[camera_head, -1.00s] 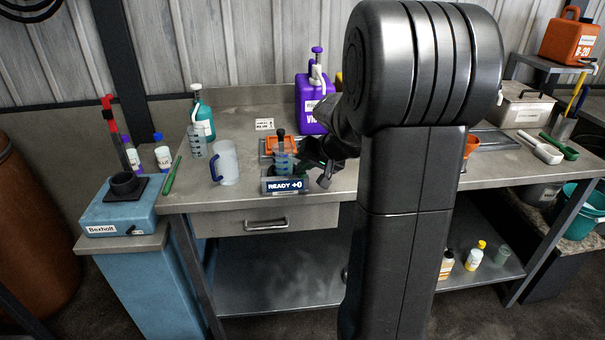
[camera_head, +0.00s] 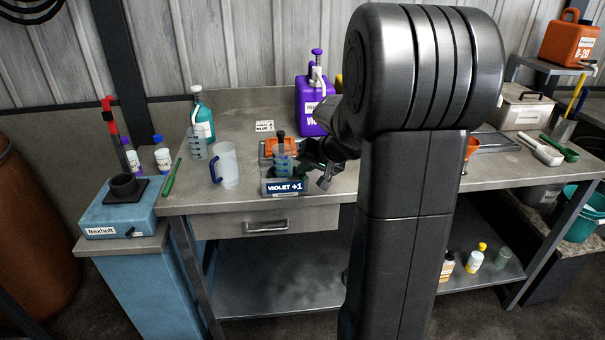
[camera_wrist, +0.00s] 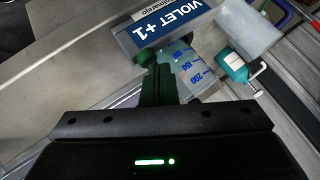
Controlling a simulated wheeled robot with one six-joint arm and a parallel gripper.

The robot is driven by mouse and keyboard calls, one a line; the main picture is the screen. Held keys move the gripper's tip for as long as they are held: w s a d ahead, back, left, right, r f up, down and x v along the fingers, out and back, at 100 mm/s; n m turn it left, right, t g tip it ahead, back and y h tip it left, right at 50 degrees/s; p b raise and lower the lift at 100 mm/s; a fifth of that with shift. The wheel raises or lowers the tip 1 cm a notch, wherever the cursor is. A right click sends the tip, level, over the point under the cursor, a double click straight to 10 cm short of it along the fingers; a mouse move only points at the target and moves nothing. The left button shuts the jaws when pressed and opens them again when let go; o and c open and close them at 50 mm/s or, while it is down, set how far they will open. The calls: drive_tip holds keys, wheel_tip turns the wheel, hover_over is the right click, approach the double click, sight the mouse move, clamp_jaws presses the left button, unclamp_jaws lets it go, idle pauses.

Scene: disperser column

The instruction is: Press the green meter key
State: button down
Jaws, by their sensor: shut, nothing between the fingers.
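The meter's display (camera_head: 284,187) stands at the front of the bench and reads "VIOLET +1"; it also shows in the wrist view (camera_wrist: 160,24). A round green key (camera_wrist: 144,57) shows beside the display in the wrist view. My gripper (camera_wrist: 154,68) is shut and empty, with its dark fingertips at the green key and partly covering it. They look to be touching it, but contact is hard to confirm. In the head view my gripper (camera_head: 306,169) is just right of the meter, and the key is mostly hidden there.
A graduated beaker (camera_head: 282,163) stands behind the display, with an orange part behind it. A clear jug (camera_head: 226,166) stands to the left. A purple jug (camera_head: 308,92) and a teal bottle (camera_head: 203,118) stand farther back. My arm hides part of the bench on the right.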

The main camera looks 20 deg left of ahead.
drive_tip(key=shift+r+p, duration=0.3)
drive_tip(key=shift+r, duration=0.35)
wheel_tip(320, 180, up, 5)
drive_tip(key=p, duration=0.3)
drive_tip(key=shift+d, duration=0.15)
idle(0.7)
